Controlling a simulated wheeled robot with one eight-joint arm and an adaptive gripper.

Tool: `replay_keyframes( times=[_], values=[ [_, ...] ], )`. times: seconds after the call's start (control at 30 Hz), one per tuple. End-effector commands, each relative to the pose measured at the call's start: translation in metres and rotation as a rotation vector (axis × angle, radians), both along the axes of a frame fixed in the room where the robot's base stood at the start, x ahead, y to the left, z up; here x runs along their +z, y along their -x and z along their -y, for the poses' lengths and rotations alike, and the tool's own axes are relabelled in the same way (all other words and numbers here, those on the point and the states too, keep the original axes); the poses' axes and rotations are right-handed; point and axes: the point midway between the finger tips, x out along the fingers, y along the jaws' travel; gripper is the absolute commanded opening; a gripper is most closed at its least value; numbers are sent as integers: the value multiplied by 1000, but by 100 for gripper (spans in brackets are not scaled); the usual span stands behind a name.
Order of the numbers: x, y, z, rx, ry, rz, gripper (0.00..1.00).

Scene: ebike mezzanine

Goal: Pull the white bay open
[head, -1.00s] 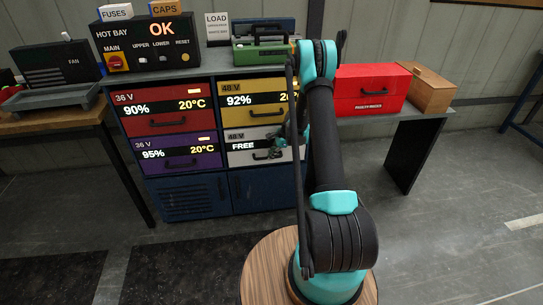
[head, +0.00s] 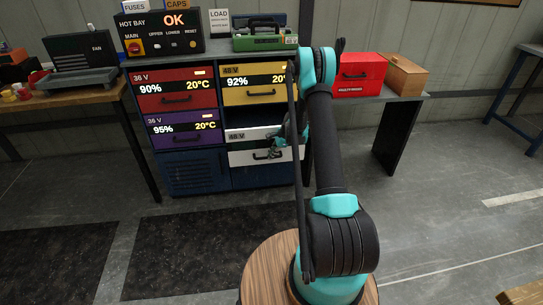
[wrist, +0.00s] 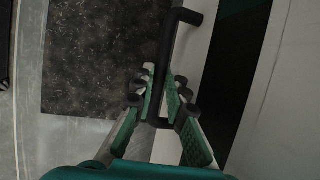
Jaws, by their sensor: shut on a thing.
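The white bay (head: 243,159) is the lower right drawer of the blue battery cabinet, below the yellow bay. It stands part way out, with a dark opening above its front. Its black handle (head: 262,156) is on the white front. In the head view my gripper (head: 278,146) is at the right part of this handle, partly hidden by my arm. In the wrist view my gripper (wrist: 160,90) has its green-padded fingers on both sides of the dark handle (wrist: 172,45) and is shut on it. The white front runs beside the handle.
Red (head: 175,90), yellow (head: 250,90) and purple (head: 187,129) bays are shut around it. A control box (head: 158,35) reading OK and a green case (head: 265,40) stand on top. A red toolbox (head: 358,75) is at the right. The floor in front is clear.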

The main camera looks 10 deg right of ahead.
Motion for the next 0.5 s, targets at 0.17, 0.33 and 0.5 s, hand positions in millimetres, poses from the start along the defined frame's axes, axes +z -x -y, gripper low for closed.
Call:
replay_keyframes(
  times=[0.17,0.33,0.5],
  values=[
    [0,0,0,0,0,0,0],
    [0,0,0,0,0,1,0],
    [0,0,0,-1,0,1,22]
  ],
)
